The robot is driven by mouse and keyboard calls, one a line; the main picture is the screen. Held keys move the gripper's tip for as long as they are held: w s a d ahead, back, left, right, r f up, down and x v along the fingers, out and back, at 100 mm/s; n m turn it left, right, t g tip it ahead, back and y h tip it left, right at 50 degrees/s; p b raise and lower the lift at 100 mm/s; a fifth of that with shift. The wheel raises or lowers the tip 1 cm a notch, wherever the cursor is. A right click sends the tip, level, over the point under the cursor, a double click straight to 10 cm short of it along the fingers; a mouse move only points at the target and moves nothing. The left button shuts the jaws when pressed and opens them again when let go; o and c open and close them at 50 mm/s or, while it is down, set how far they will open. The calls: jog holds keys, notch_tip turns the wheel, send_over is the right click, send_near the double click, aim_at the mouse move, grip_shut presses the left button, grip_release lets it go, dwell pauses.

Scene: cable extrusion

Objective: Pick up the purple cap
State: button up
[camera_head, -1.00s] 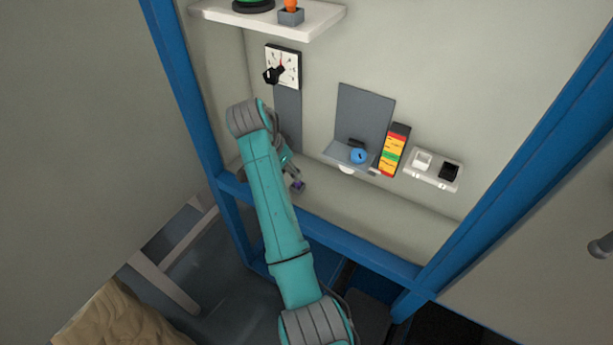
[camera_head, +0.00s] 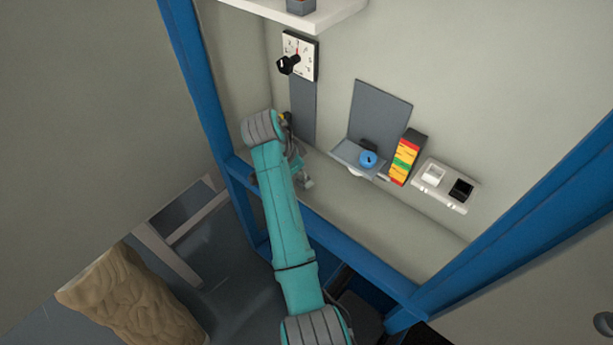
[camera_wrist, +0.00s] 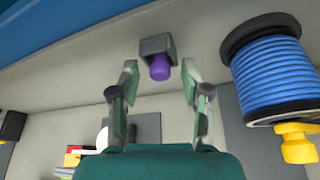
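The purple cap (camera_wrist: 160,68) sits on a small dark grey block (camera_wrist: 157,45) in the upper middle of the wrist view. My gripper (camera_wrist: 160,80) is open, with one green finger to each side of the cap and clear space between. The cap lies in the gap near the fingertip line, and I see no finger touching it. In the head view my gripper (camera_head: 302,170) is low by the wall at the end of my teal arm. There I cannot make out the cap, which seems hidden by the gripper.
A spool of blue cable (camera_wrist: 277,75) with a yellow end stands close right of my gripper.

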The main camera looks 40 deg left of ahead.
jog(key=c, duration=0.6)
jog(key=shift+r, duration=0.1)
jog(key=shift+c, duration=0.2)
notch_tip(320, 180, up, 10)
